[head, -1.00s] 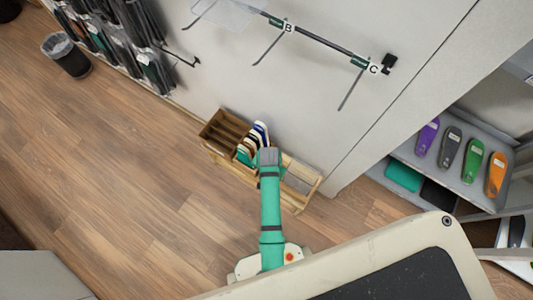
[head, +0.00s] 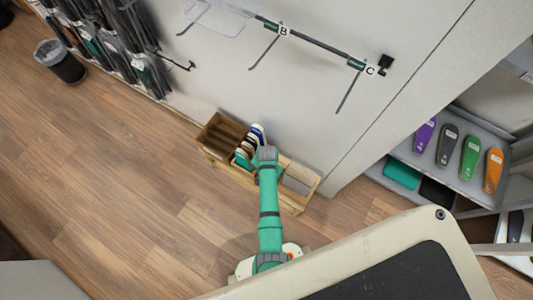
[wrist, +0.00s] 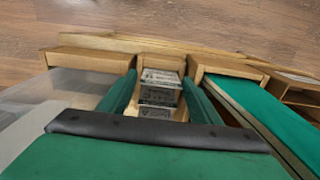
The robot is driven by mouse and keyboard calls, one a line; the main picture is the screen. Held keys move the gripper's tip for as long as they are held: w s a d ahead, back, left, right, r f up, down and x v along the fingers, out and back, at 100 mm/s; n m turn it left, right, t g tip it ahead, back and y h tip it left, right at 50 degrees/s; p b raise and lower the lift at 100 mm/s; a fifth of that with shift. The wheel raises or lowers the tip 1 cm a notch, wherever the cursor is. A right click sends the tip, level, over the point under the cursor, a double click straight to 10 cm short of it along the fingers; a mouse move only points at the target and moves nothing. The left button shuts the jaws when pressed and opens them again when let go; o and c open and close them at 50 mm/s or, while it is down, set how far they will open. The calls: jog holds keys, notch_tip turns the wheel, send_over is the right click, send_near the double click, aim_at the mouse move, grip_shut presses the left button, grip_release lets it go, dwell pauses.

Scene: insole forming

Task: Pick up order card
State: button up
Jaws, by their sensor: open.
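Cards with grey-and-white printed faces (wrist: 160,92) stand in a narrow middle slot of the wooden box in the wrist view. I take these to be the order cards, but the print is too small to read. My gripper (wrist: 158,80) is open, with one green finger on each side of the cards. I cannot tell whether either finger touches them. In the head view, my arm's end is over the middle of the wooden box (head: 216,134) and hides the fingers and the cards.
The box stands on the floor against a white wall (head: 330,130). Colored insoles (head: 254,134) fill a slot beside my arm. A shelf with insoles (head: 471,157) is at right. A bin (head: 62,64) is at far left. The wooden floor (head: 120,170) is open.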

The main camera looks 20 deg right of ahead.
jog(key=shift+a+f, duration=0.1)
jog(key=shift+f, duration=1.2)
jog(key=shift+c, duration=0.6)
jog(key=c, duration=0.7)
jog(key=shift+o, duration=0.2)
jog(key=shift+r, duration=5)
